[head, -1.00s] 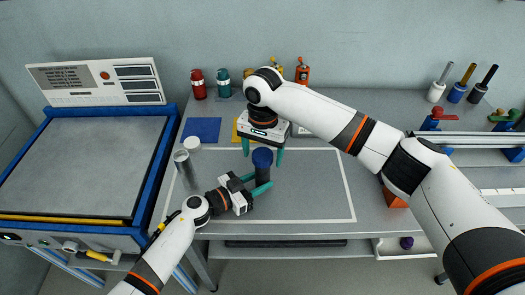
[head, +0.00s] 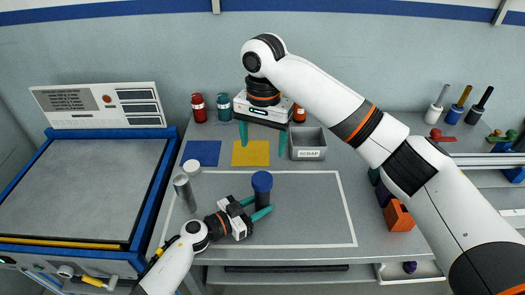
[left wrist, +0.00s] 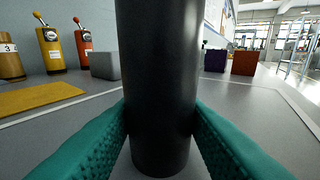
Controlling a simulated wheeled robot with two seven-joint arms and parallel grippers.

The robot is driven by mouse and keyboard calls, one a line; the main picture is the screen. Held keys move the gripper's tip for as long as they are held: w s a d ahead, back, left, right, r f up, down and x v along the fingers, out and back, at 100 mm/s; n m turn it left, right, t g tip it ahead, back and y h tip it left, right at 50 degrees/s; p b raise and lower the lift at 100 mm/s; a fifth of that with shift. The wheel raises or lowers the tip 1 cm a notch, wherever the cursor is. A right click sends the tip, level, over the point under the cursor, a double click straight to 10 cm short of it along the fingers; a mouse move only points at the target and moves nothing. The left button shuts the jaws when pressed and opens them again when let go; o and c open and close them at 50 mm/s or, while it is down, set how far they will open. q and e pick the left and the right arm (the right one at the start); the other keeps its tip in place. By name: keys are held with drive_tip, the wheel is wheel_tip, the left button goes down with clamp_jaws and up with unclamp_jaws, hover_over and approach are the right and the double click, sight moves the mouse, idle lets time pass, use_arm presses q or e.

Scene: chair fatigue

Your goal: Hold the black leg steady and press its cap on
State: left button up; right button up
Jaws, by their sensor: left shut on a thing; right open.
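The black leg (head: 262,200) stands upright on the grey work surface. A blue cap (head: 262,181) sits on its top end; how far down it is seated I cannot tell. My left gripper (head: 260,212) is shut on the leg low down. In the left wrist view its green fingers press on both sides of the black leg (left wrist: 158,80), whose top and cap are out of frame. My right gripper (head: 263,140) is open and empty, above and behind the leg, apart from the cap.
A metal cylinder (head: 185,192) and a white round piece (head: 192,167) stand left of the leg. Behind are a blue mat (head: 201,153), a yellow mat (head: 251,153) and a grey scrap bin (head: 308,145). An orange block (head: 399,215) lies right. The outlined area right of the leg is clear.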

use_arm(q)
drive_tip(key=o, duration=0.8)
drive_tip(key=shift+a, duration=0.1)
